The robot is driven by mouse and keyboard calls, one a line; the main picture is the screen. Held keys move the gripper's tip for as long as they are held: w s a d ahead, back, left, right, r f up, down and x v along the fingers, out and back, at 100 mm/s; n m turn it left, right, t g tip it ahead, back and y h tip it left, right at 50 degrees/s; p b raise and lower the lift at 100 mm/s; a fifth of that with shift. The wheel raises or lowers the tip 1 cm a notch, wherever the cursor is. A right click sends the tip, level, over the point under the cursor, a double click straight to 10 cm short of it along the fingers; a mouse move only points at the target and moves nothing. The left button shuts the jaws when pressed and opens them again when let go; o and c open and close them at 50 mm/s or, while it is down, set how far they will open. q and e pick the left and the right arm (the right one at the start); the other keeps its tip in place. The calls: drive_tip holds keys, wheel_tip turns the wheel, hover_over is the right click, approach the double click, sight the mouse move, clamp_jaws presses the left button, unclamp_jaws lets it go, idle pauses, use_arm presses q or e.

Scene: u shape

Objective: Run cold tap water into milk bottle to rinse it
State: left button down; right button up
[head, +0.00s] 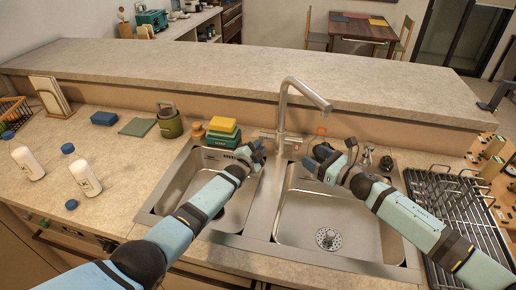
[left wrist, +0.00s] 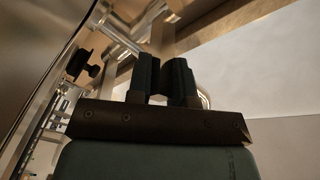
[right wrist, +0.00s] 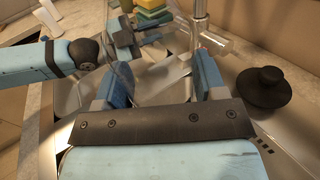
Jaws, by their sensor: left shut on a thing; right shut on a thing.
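The steel tap (head: 283,115) stands behind the double sink, its spout angled to the right. My left gripper (head: 256,149) is at the tap's base, shut on what looks like the tap lever, largely hidden by the fingers; its fingers (left wrist: 163,80) show close together in the left wrist view. My right gripper (head: 328,152) is over the back of the right basin, shut on a clear bottle (right wrist: 160,76), hard to make out against the steel. Its fingers (right wrist: 153,85) stand either side. The bottle's tilt is unclear. No water stream shows.
Two milk-filled bottles (head: 86,179) with blue caps stand on the left counter, a loose blue cap (head: 71,204) nearby. Sponges (head: 223,130) sit behind the left basin. A black dish rack (head: 440,205) is right of the sink. The right basin (head: 330,215) is empty.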

use_arm(q)
drive_tip(key=shift+w+r+g, duration=0.25)
drive_tip(key=shift+r+g, duration=0.55)
drive_tip(key=shift+r, duration=0.15)
drive_tip(key=shift+d+r+n+g+y, duration=0.15)
drive_tip(key=shift+n+g+y, duration=0.15)
drive_tip(key=shift+g+y, duration=0.15)
drive_tip(key=c, duration=1)
unclamp_jaws()
drive_tip(key=shift+c, duration=0.2)
drive_tip(key=shift+s+a, duration=0.3)
drive_tip(key=shift+a, duration=0.05)
drive_tip(key=v, duration=1.1)
